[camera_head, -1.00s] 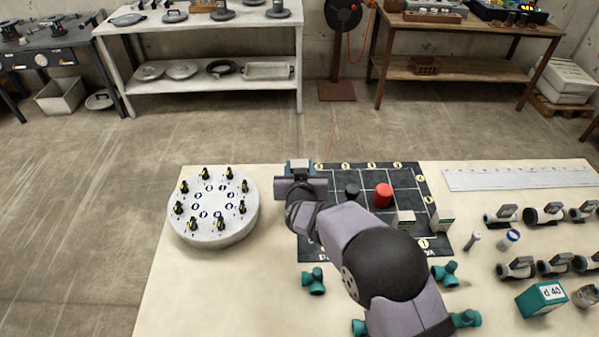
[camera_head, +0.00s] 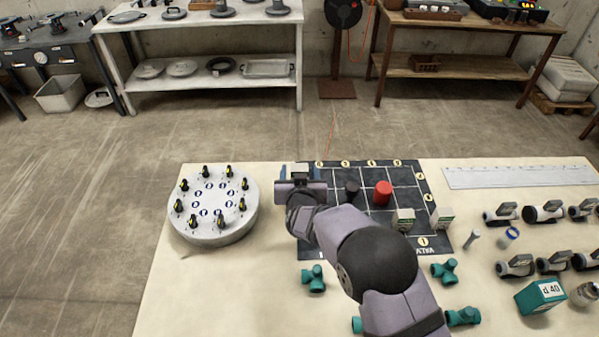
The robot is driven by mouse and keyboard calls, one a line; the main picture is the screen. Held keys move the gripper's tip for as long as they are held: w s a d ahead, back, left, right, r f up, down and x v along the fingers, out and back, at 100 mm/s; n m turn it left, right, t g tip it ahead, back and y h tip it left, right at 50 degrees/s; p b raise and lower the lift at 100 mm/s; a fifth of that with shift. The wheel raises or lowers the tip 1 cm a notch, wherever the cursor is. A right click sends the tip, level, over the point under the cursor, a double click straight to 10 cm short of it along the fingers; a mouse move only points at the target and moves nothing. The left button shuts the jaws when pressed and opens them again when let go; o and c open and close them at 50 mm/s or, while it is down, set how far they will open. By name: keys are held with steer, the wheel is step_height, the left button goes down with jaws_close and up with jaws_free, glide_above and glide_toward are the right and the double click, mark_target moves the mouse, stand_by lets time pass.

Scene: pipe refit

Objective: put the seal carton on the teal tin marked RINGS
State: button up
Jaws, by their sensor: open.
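My gripper (camera_head: 299,173) is over the far left edge of the dark grid mat, with its blue fingers apart. A small pale block shows between the fingers; I cannot tell whether it is a carton or what is under it. Two small white cartons with green marks, a left one (camera_head: 404,221) and a right one (camera_head: 442,219), stand at the mat's right side. Their print is too small to read, so I cannot tell which is the seal carton. I see no teal tin marked RINGS. A teal box (camera_head: 540,298) at the right reads "d 40".
The mat (camera_head: 333,245) also holds a red cylinder (camera_head: 383,194) and a dark one (camera_head: 352,191). A round grey disc (camera_head: 212,234) with several black-yellow pieces stands left. Teal pipe fittings (camera_head: 313,279) lie in front; several valves (camera_head: 515,266) stand right. The front left table is clear.

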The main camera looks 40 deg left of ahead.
steer(key=shift+r, duration=0.1)
steer(key=shift+r, duration=0.15)
steer(key=b+v, duration=0.2)
steer(key=v, duration=1)
steer(key=w+d+f+m+g+h, duration=0.25)
steer(key=w+d, duration=0.55)
steer(key=d, duration=0.4)
steer(key=d+f+m+g+h, duration=0.15)
steer(key=d+h, duration=0.25)
steer(key=d, duration=1.5)
steer(key=s+d+m+g+h, duration=0.1)
steer(key=s+d+m+g, duration=0.1)
steer(key=s+d, duration=0.5)
steer(key=s+d+f+m+g+h, duration=0.1)
steer(key=s+d, duration=0.6)
steer(key=d, duration=0.8)
steer(key=m+g+h, duration=0.1)
steer(key=m+g, duration=0.1)
steer(key=shift+s+g, duration=0.3)
